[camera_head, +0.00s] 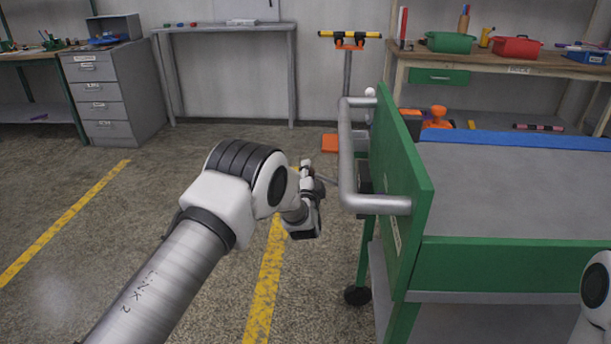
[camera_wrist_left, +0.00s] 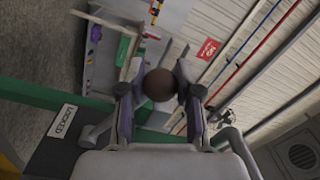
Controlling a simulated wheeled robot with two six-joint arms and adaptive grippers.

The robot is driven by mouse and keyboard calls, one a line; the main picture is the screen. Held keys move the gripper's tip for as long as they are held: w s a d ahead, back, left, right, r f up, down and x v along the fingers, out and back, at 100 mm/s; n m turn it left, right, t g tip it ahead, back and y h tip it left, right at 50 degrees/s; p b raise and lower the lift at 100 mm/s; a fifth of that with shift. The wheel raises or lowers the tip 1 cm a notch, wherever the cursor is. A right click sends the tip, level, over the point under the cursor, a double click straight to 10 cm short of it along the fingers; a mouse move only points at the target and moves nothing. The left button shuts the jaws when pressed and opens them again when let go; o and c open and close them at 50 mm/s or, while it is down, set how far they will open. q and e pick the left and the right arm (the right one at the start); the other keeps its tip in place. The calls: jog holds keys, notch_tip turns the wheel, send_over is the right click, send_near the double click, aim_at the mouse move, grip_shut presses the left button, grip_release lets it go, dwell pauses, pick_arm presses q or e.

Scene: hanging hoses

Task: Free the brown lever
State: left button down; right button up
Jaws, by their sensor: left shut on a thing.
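In the left wrist view, the brown lever (camera_wrist_left: 159,84) shows as a round dark brown knob between my two fingertips. My left gripper (camera_head: 314,176) is shut on this knob, with one finger on each side; it also shows in the left wrist view (camera_wrist_left: 159,98). In the head view the gripper is just left of the green cart's (camera_head: 421,205) end, by the grey tubular handle (camera_head: 347,160). The knob cannot be made out there. A dark box (camera_wrist_left: 52,158) with a white label (camera_wrist_left: 62,121), seemingly reading LOCKED, is beside the gripper. My right gripper is out of the picture.
The cart's grey top is bare, with a blue strip (camera_head: 520,140) along its far side. A caster (camera_head: 357,295) stands under its near left corner. Behind are a workbench (camera_head: 500,66) with bins and a drawer cabinet (camera_head: 115,92). The floor at left is clear.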

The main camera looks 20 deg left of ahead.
pick_arm(q)
jog(key=shift+w+d+r+m+p, duration=0.15)
jog(key=shift+d+r+m+p, duration=0.2)
jog(key=shift+r+m, duration=0.25)
jog(key=shift+w+d+r+m+p, duration=0.1)
jog(key=shift+d+r+m+p, duration=0.2)
jog(key=shift+r+m, duration=0.25)
jog(key=c, duration=0.8)
grip_release()
jog(key=shift+d, duration=0.1)
jog(key=shift+s, duration=0.15)
jog(key=v, duration=1.1)
jog(key=shift+s+d, duration=0.15)
jog(key=shift+s, duration=0.2)
